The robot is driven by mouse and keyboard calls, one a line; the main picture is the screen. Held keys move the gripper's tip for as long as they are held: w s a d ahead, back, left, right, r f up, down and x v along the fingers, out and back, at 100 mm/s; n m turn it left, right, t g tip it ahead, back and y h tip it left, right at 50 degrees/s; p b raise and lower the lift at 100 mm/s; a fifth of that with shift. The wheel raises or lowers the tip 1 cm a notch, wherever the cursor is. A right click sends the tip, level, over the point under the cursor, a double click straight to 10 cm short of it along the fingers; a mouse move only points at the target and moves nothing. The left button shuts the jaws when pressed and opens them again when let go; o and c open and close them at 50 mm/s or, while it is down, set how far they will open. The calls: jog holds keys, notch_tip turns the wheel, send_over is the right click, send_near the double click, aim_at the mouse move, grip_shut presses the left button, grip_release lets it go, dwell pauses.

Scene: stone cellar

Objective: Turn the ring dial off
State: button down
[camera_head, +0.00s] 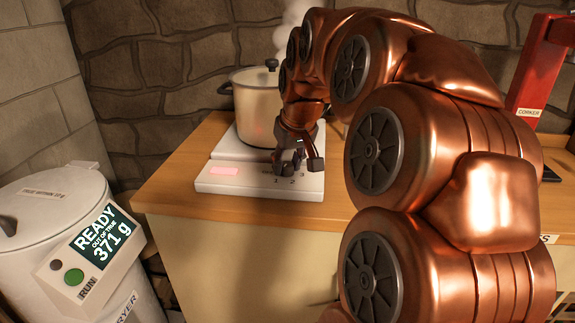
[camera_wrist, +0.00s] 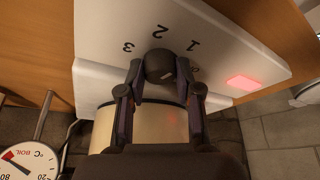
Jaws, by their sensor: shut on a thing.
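The ring dial (camera_wrist: 158,62) is a dark round knob on the front panel of the white hotplate (camera_head: 213,187). The numbers 1, 2 and 3 show around it in the wrist view, and another mark is partly hidden by a finger. A short pale line shows on the dial, but I cannot tell which setting it marks. My gripper (camera_wrist: 160,80) is shut on the dial, one finger on each side; it also shows over the panel in the head view (camera_head: 290,164), where it hides most of the dial. A pink-red indicator (camera_head: 224,171) on the panel is lit.
A pale pot (camera_head: 259,110) with a dark lid knob stands on the hotplate behind my gripper, with steam rising. The wooden counter (camera_head: 165,190) is bare to the left. A white dryer (camera_head: 50,215) stands left, and a red corker (camera_head: 533,75) at right. A dial thermometer (camera_wrist: 22,160) shows in the wrist view.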

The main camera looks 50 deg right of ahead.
jog(key=m+g+h, duration=0.1)
jog(key=m, duration=0.2)
jog(key=shift+m, duration=0.4)
jog(key=m+g+h+p, duration=0.1)
jog(key=m, duration=0.2)
jog(key=shift+m, duration=0.3)
jog(key=m+g+p, duration=0.1)
jog(key=m, duration=0.1)
jog(key=m+g+p, duration=0.1)
jog(key=m, duration=0.2)
jog(key=shift+w+a+h, duration=0.1)
jog(key=shift+w+h, duration=0.05)
jog(key=shift+h, duration=0.25)
jog(key=shift+m+g+p, duration=0.5)
jog(key=shift+m+p, duration=0.25)
jog(key=shift+m, duration=0.65)
jog(key=c, duration=0.8)
grip_release()
jog(key=shift+w, duration=0.1)
